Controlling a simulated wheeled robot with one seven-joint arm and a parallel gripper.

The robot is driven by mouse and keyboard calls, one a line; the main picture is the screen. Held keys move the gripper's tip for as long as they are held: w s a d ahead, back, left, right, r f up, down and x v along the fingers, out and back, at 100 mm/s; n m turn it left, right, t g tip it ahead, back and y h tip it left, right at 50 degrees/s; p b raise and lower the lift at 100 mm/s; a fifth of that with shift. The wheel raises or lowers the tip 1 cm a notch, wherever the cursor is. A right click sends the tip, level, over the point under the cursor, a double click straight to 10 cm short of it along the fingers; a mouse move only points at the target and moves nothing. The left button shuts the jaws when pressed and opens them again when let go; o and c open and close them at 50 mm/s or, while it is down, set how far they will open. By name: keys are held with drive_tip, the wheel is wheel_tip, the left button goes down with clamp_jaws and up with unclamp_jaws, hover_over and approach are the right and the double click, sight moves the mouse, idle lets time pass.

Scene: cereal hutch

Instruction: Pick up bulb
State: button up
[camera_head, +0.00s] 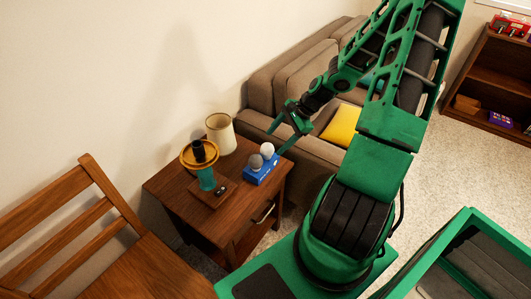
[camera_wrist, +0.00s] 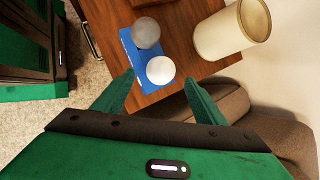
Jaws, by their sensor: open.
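A white bulb (camera_head: 267,149) and a grey bulb (camera_head: 256,161) sit on a blue box (camera_head: 262,172) at the right side of the wooden side table (camera_head: 215,224). In the wrist view the white bulb (camera_wrist: 160,70) is the nearer one, just beyond my fingertips, and the grey bulb (camera_wrist: 146,33) lies behind it on the blue box (camera_wrist: 130,44). My gripper (camera_head: 287,136) is above and beside the white bulb. Its two green fingers (camera_wrist: 158,78) are spread apart with nothing between them.
A brown sofa (camera_head: 282,82) with a yellow cushion (camera_head: 342,125) is close behind my gripper. A wooden chair (camera_head: 75,235) is at left.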

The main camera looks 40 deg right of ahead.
sight(271, 145)
drive_tip(key=shift+x, duration=2.6)
drive_tip(key=shift+r, duration=0.15)
drive_tip(key=c, duration=1.1)
drive_tip(key=shift+r, duration=0.15)
